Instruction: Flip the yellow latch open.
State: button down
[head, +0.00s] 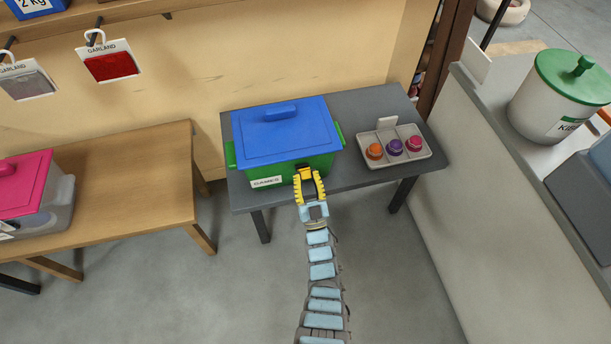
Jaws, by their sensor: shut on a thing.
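A green box (319,163) with a blue lid (285,146) stands on the dark grey table. A white label (266,182) is on the left of its front face. The yellow latch (305,172) is at the front of the box, right of the label. My gripper (308,178) has yellow fingers and reaches the front of the box from below. Its fingers are on either side of the latch and shut on it. The fingers partly hide the latch, so its exact angle is hard to tell. The lid lies flat on the box.
On the same grey table (367,105), a white tray (434,155) holds orange, purple and pink round items, right of the box. A wooden table (140,160) with a pink-lidded bin (28,180) is at left. A grey counter with a green-lidded bin (558,95) is at right.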

jog(key=shift+r, duration=0.1)
jog(key=c, duration=0.7)
grip_release()
jog(key=v, duration=0.7)
jog(key=shift+s, duration=0.2)
